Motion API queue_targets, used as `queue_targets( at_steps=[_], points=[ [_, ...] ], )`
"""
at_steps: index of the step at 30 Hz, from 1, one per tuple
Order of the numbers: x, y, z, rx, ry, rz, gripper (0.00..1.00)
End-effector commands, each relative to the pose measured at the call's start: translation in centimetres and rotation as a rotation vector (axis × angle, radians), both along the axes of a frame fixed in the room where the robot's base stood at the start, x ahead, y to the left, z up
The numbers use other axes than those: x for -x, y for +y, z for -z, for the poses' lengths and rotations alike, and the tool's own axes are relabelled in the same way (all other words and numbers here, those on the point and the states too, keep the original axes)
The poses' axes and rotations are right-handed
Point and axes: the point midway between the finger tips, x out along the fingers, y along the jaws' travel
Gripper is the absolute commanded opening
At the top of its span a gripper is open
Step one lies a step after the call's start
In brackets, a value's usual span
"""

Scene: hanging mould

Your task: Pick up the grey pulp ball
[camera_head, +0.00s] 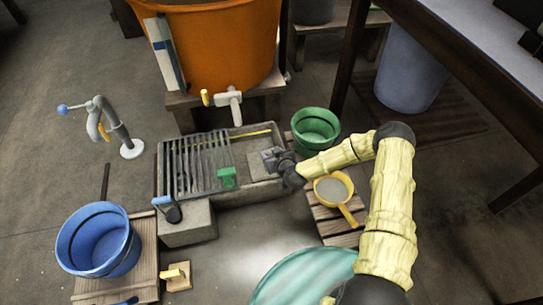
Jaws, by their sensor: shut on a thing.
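My gripper (269,156) is over the right part of the stone trough (248,190), pointing left. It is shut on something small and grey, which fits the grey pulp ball. The fingers hide most of it, and its shape is too small to make out. A flat grey patch shows just below and around the fingers inside the trough. I cannot tell how high the gripper is above it.
A slatted rack (200,165) and a green block (227,177) lie left in the trough. A yellow pan (350,217) and a green bucket (316,127) stand right. An orange tub (225,50) stands behind, a blue bucket (98,242) front left. A table (480,50) edges the right.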

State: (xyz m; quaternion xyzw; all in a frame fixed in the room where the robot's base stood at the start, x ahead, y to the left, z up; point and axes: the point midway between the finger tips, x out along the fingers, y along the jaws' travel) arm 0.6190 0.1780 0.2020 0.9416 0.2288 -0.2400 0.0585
Motion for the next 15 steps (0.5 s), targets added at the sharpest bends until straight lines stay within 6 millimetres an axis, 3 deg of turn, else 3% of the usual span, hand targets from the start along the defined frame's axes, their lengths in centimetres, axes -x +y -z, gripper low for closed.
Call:
queue_targets(
  at_steps=[1,6,15],
  points=[
    [0.0,0.0,-1.6,0.002,-0.002,-0.001,0.23],
    [0.0,0.0,-3.4,0.001,0.0,0.0,0.23],
    [0.0,0.0,-3.6,0.0,0.001,0.0,0.23]
  ],
)
